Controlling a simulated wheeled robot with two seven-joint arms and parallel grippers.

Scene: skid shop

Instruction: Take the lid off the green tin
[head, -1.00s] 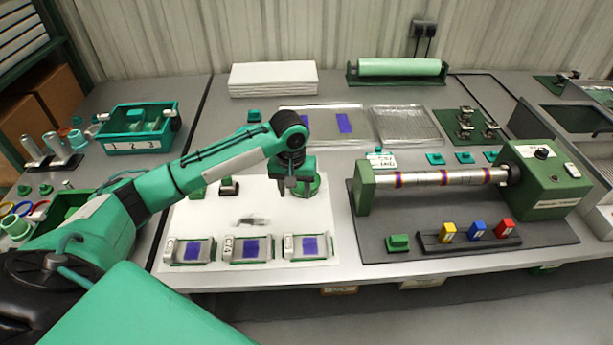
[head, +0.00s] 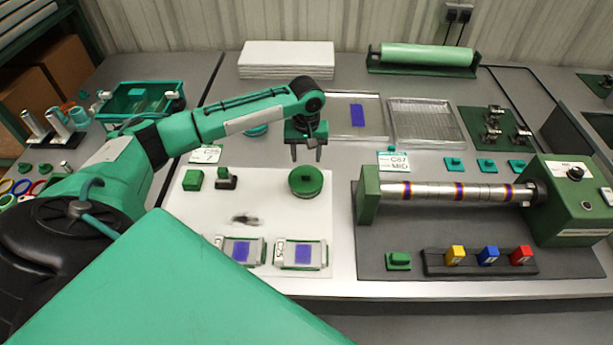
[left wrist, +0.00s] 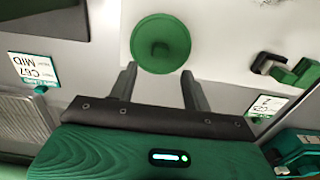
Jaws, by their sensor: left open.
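The green tin (head: 305,182) stands on the white mat (head: 208,222). It is round, and its green lid is on, with a small knob in the middle of the top. In the left wrist view the lid (left wrist: 160,43) shows from above as a green disc. My left gripper (head: 306,156) is open and empty, fingers pointing down, at the far side of the tin. In the left wrist view the two fingertips (left wrist: 159,74) are spread just short of the disc, apart from it. My right gripper is not in view.
A green block (head: 193,179) and a small dark stamp-like piece (head: 226,179) stand left of the tin. Framed purple plates (head: 302,254) lie at the mat's front. A roller machine (head: 366,195) stands to the right. Bare mat surrounds the tin.

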